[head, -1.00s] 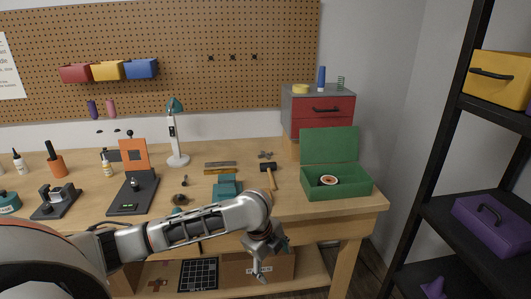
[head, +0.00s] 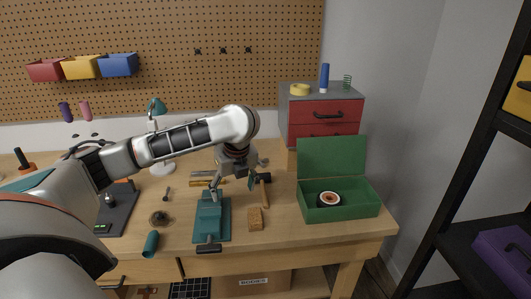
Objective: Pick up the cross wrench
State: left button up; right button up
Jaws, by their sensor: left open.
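A small grey, cross-like thing (head: 262,162) lies on the workbench just beyond the hammer's head. It looks like the cross wrench, but it is too small and too hidden by my wrist to be sure. My left gripper (head: 217,184) reaches in from the left and points down over the bench, above the rear of the teal vise. It is open, with nothing visible between its fingers, and lies left of and nearer than the grey thing. My right gripper is not in view.
A teal vise (head: 210,220), a tan block (head: 255,219) and a hammer (head: 265,192) surround the gripper. An open green box (head: 340,212) holding a round part stands right, before the red drawer cabinet (head: 322,109). Bare wood lies at the front right.

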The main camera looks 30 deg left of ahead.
aim_at(261, 162)
jog(key=i+j, duration=0.2)
jog(key=i, duration=0.25)
jog(key=i+j, duration=0.2)
jog(key=i, duration=0.25)
